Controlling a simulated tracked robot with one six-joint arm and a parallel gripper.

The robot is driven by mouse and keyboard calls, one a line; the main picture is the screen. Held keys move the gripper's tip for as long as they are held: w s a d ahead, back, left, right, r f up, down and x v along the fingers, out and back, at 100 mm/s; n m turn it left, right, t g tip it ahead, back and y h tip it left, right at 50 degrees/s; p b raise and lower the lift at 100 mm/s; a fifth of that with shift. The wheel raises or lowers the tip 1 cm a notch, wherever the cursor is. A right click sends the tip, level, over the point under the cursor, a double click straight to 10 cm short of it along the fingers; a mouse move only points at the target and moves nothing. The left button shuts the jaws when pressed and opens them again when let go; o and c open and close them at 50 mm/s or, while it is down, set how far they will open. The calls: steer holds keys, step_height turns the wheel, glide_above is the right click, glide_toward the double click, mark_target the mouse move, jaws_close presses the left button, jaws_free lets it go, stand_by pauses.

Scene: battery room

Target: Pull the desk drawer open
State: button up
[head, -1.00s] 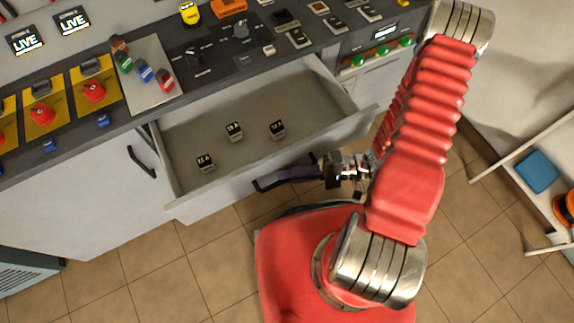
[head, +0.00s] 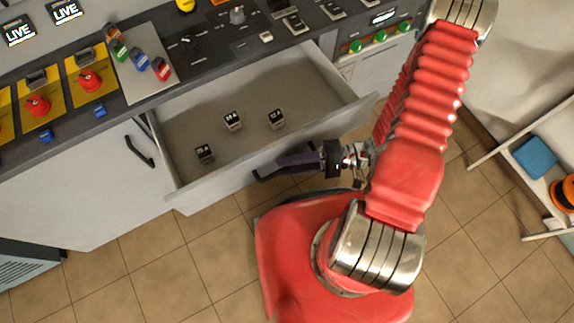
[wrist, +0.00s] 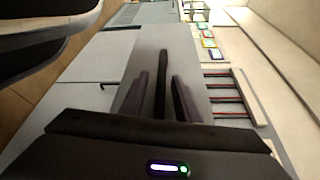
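The desk drawer (head: 190,187) stands pulled well out of the console, its inside visible from above. Its black bar handle (head: 264,177) is on the front, partly covered by my gripper in the head view. My gripper (head: 284,161) is at the handle's right part, with purple fingers. In the wrist view the two fingers of my gripper (wrist: 160,92) stand apart, one on each side of the dark handle (wrist: 164,65). Gaps show between the handle and both fingers. Contact with the bar cannot be made out.
Several small labelled blocks (head: 233,120) lie in the drawer. The console top (head: 205,55) carries switches and coloured plugs. A cupboard handle (head: 140,151) is to the left. A shelf with a blue box (head: 535,157) stands at the right.

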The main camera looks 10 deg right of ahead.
steer(key=shift+d, duration=0.15)
steer(key=shift+d+r, duration=0.1)
steer(key=shift+d, duration=0.45)
steer(key=s+d, duration=0.1)
steer(key=d, duration=1.1)
steer(key=shift+d+r, duration=0.15)
steer(key=shift+r, duration=0.25)
